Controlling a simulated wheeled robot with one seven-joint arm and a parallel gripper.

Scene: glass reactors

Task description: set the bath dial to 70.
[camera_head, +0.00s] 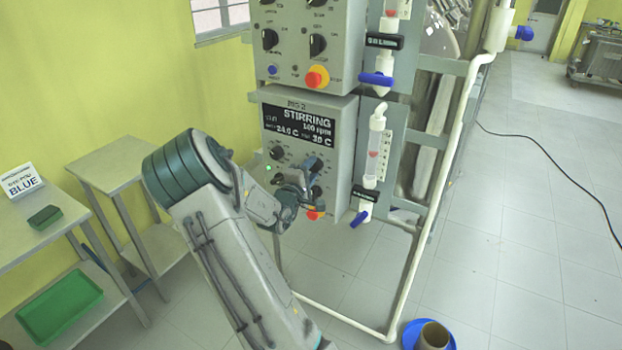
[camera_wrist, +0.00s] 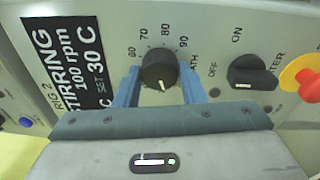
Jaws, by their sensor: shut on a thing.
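The bath dial (camera_wrist: 157,68) is a round black knob on the grey panel of rig 2. In the wrist view its white mark is at the lower side, towards my gripper's body, away from the printed 60, 70, 80 and 90 along the upper side. My gripper (camera_wrist: 160,84) is shut on the dial, one blue finger on each side. In the head view my gripper (camera_head: 302,178) is at the lower panel and hides most of the dial. The display (camera_head: 298,128) reads STIRRING, 100 rpm, with a set value of 30 C.
A black heater knob (camera_wrist: 253,72) and a red button on yellow (camera_wrist: 306,84) lie right of the dial in the wrist view. A glass tube with a blue-handled valve (camera_head: 362,214) stands right of the panel. A side table (camera_head: 110,163) is at the left.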

